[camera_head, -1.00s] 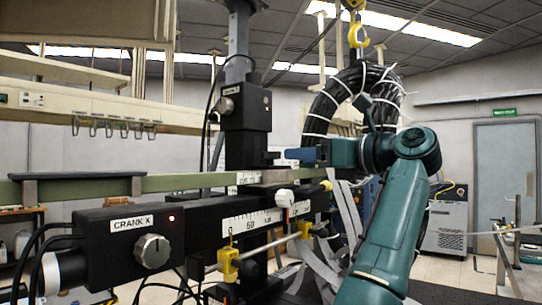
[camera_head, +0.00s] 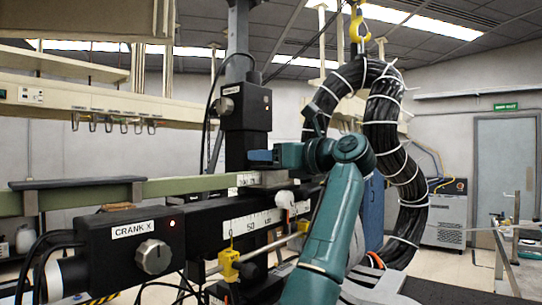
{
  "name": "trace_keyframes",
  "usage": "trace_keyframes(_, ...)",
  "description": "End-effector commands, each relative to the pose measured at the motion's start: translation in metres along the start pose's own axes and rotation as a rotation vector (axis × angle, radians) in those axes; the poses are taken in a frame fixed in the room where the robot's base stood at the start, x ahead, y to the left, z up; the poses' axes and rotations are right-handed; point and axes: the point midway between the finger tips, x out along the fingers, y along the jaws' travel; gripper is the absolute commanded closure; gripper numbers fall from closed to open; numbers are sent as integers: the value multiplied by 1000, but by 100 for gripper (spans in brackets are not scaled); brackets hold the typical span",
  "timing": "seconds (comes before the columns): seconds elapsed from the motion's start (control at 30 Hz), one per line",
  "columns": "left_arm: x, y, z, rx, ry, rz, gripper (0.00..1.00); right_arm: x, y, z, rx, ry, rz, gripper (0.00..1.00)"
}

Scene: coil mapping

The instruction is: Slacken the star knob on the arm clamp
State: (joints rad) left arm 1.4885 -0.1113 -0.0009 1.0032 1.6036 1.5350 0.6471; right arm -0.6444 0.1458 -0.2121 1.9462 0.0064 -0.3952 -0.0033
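A pale knob (camera_head: 285,199), which may be the star knob, sits at the right end of the black scaled rail; its shape is too small to make out. A grey clamp block (camera_head: 268,179) lies just above it, at the end of the green arm (camera_head: 170,186). My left gripper (camera_head: 259,157) is above the block, its blue fingers pointing left, above and apart from the pale knob. Its opening cannot be made out. My teal forearm rises from the bottom and hides what lies right of the knob. My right gripper is not in view.
A black box marked CRANK X (camera_head: 122,262) with a silver knob stands at left. A black column (camera_head: 245,130) rises behind the rail. A thick black cable bundle (camera_head: 385,130) hangs from a yellow hook (camera_head: 358,30), close behind my arm. Yellow clips (camera_head: 229,265) hang below the rail.

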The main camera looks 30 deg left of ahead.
Motion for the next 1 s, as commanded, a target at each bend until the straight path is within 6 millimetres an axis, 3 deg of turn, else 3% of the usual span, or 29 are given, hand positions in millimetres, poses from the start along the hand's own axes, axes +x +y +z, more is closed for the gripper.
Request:
trace_keyframes(0.47,0,0,0,0,1,0,85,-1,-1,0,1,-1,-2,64)
trace_keyframes(1.0,-1,-1,0,2,1,134,85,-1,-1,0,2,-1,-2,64)
